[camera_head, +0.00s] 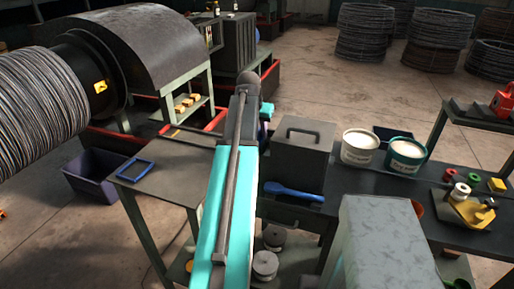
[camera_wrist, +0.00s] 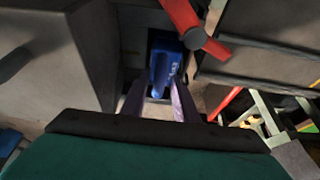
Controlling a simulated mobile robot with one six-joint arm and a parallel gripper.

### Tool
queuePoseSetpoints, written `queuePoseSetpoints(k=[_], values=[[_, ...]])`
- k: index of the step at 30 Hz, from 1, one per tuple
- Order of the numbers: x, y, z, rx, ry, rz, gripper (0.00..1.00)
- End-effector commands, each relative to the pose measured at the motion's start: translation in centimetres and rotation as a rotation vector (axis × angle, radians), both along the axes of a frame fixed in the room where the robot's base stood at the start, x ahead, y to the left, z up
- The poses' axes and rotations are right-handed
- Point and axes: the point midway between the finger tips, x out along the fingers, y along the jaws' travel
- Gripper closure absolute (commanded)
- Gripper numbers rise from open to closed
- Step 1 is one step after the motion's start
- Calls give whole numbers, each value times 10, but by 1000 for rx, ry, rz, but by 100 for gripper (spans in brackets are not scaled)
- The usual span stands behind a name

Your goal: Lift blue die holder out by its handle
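The blue die holder (camera_wrist: 166,62) shows in the wrist view, upright in a narrow dark recess between grey metal surfaces, with pale marking on its side. My gripper (camera_wrist: 159,92) has its two fingers apart, with the near end of the blue piece between or just beyond their tips. I cannot tell whether the fingers touch it.
A blue frame (camera_head: 136,171) lies on the left table.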

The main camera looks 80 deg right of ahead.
Motion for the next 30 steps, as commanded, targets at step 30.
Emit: queuePoseSetpoints(k=[30], values=[[0, -2, 27, -5, 0, 0, 100]])
